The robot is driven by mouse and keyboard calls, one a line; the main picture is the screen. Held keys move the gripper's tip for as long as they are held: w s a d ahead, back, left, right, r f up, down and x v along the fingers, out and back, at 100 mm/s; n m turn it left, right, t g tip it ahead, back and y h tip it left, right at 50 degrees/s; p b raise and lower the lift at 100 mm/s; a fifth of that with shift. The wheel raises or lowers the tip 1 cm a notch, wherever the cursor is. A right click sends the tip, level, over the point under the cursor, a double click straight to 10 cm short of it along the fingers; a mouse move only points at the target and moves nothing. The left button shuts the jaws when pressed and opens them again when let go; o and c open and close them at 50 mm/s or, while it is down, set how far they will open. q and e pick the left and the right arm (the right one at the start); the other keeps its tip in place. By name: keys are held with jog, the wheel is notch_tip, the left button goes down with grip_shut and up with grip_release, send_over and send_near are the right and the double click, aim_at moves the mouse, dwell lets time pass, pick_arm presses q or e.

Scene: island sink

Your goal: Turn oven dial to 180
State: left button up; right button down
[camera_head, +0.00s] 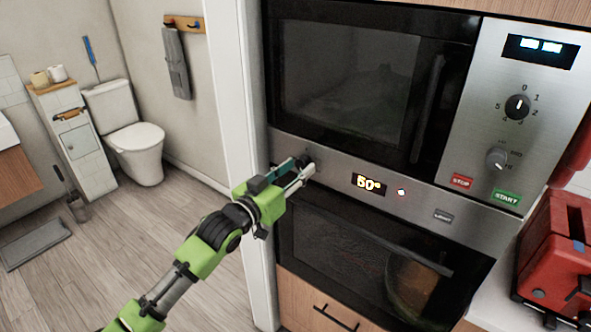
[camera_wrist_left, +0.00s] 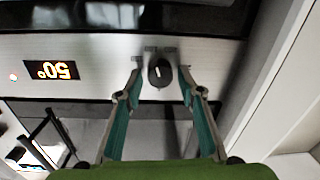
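The oven dial (camera_wrist_left: 160,72) is a small dark knob with a white mark on the silver oven panel. In the left wrist view, which is upside down, it sits between the two fingers of my left gripper (camera_wrist_left: 160,58). The fingertips are close on either side of it; whether they touch it I cannot tell. My right gripper is out of view.
A microwave (camera_head: 345,75) is above the oven panel, with its own dials and buttons at right. The dark oven door (camera_head: 345,245) is below. A red toaster (camera_head: 560,245) stands on the counter at right. A white door frame (camera_head: 240,120) is close at left.

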pick_arm(q)
jog(key=v, duration=1.2)
dwell(0.5)
